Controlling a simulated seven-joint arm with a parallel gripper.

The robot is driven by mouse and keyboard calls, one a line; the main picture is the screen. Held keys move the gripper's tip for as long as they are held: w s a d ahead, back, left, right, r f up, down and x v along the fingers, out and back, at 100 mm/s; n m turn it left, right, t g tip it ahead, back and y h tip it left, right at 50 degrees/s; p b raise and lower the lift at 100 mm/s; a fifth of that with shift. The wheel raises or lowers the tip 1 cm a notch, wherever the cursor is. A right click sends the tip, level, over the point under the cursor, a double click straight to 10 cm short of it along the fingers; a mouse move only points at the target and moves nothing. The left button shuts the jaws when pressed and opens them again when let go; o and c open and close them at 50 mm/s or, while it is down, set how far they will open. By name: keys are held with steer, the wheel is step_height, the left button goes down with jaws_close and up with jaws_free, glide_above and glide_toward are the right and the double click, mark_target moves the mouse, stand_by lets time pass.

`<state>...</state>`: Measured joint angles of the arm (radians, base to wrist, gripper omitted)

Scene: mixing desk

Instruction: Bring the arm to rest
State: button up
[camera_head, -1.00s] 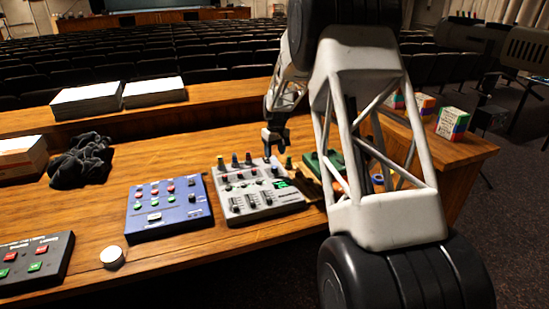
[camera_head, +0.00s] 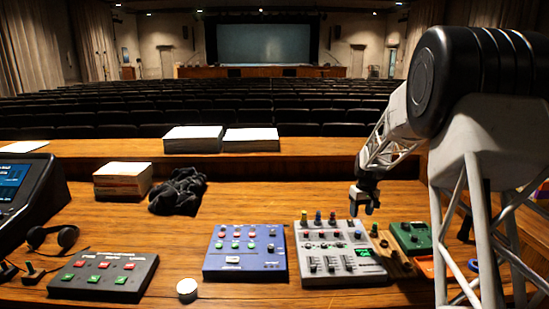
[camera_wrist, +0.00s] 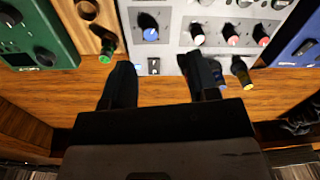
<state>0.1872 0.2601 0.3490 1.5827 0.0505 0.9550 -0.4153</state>
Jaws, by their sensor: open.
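My gripper (camera_head: 364,198) is in the air above the back right corner of the grey mixer (camera_head: 336,240). In the wrist view my gripper (camera_wrist: 163,84) has its two dark fingers apart, with nothing between them. The grey mixer also shows in the wrist view (camera_wrist: 180,62), with its blue knob (camera_wrist: 151,34) beyond the fingers. I cannot tell from the frames how high the fingertips are above the desk.
Right of the mixer are a wooden strip with a green knob (camera_head: 374,230) and a green box (camera_head: 411,238). A blue control box (camera_head: 245,262), a black button box (camera_head: 104,287) and a white round puck (camera_head: 187,289) stand left. Paper stacks (camera_head: 193,138) lie on the raised ledge behind.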

steer(key=s+a+r, duration=0.3)
steer(key=s+r, duration=0.2)
steer(key=s, duration=0.4)
steer(key=s+a+r+m+t, duration=0.1)
steer(key=s+a+r, duration=0.4)
steer(key=s, duration=0.4)
steer(key=s+a+r, duration=0.2)
steer(key=s+r, duration=0.4)
steer(key=s, duration=0.3)
steer(key=s+a+f, duration=0.1)
steer(key=s+a, duration=0.1)
steer(key=s, duration=1.2)
steer(key=s+a+f+m+t, duration=0.1)
steer(key=s+a, duration=0.1)
steer(key=s, duration=1.1)
steer(key=shift+s+a+t+h, duration=0.3)
steer(key=shift+s+a, duration=0.05)
steer(key=shift+a, duration=0.05)
